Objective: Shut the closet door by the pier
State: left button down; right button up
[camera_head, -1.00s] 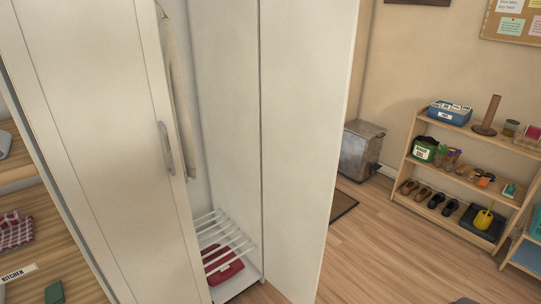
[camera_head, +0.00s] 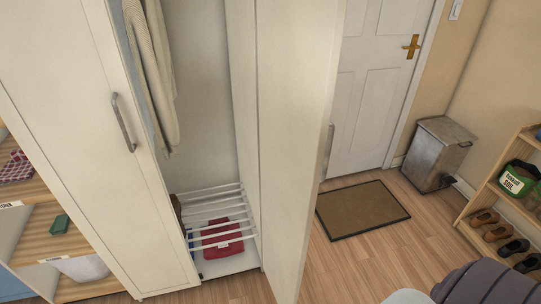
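A tall white closet (camera_head: 70,130) stands at the left. Its left door is shut and has a grey bar handle (camera_head: 123,122). Its right door (camera_head: 293,140) stands open, swung out into the room, with a grey handle (camera_head: 328,150) near its free edge. Inside the closet hang light clothes (camera_head: 155,80). No pier shows in the view. Neither of my grippers is in view.
A white room door (camera_head: 378,90) with a brass handle is shut behind the closet door. A brown mat (camera_head: 362,210) lies before it. A metal bin (camera_head: 437,155) and a wooden shoe shelf (camera_head: 480,195) stand at the right. Wood floor between is clear.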

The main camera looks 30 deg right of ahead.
aim_at(299, 42)
jog(key=k+l, duration=0.1)
jog(key=l, duration=0.5)
jog(key=k+l, duration=0.1)
jog(key=l, duration=1.15)
jog(key=k, duration=0.05)
